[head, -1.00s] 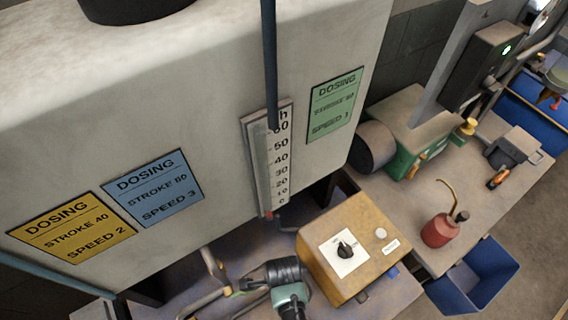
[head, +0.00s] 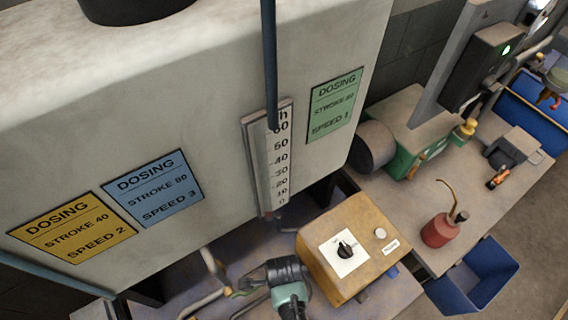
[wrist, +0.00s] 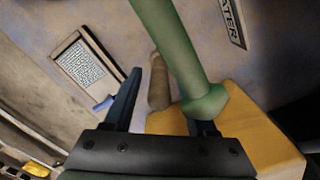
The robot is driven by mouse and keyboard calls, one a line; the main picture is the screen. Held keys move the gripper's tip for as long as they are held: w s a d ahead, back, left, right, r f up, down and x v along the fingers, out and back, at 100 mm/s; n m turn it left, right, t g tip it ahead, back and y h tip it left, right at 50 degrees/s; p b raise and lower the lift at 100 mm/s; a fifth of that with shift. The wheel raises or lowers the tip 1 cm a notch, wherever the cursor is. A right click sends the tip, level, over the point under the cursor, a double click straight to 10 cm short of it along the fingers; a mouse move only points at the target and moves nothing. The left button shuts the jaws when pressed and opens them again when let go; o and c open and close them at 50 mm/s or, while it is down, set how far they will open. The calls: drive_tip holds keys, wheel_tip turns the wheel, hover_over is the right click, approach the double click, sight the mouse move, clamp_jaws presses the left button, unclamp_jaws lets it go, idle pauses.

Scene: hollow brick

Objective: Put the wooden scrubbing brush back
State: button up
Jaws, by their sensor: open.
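In the wrist view, my gripper (wrist: 168,100) is open, with its left dark finger clear and its right finger partly hidden behind a green rod. A tan, elongated object with a rounded end (wrist: 158,85) lies beyond and between the fingers. It may be the wooden scrubbing brush, but its bristles do not show and I cannot be sure. It looks apart from the fingers. In the head view, I cannot make out the brush. A black and teal part at the bottom middle of that view looks like my arm.
A yellow control box (head: 345,250) with a black knob stands at the bench's front, close to my gripper in the wrist view (wrist: 265,125). A large pale tank (head: 215,90) fills the left. A red oil can (head: 438,232) and blue bin (head: 480,275) are to the right.

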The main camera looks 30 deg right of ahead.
wheel_tip(320, 180, up, 11)
drive_tip(key=shift+r, duration=0.2)
drive_tip(key=shift+s, duration=0.1)
idle(0.6)
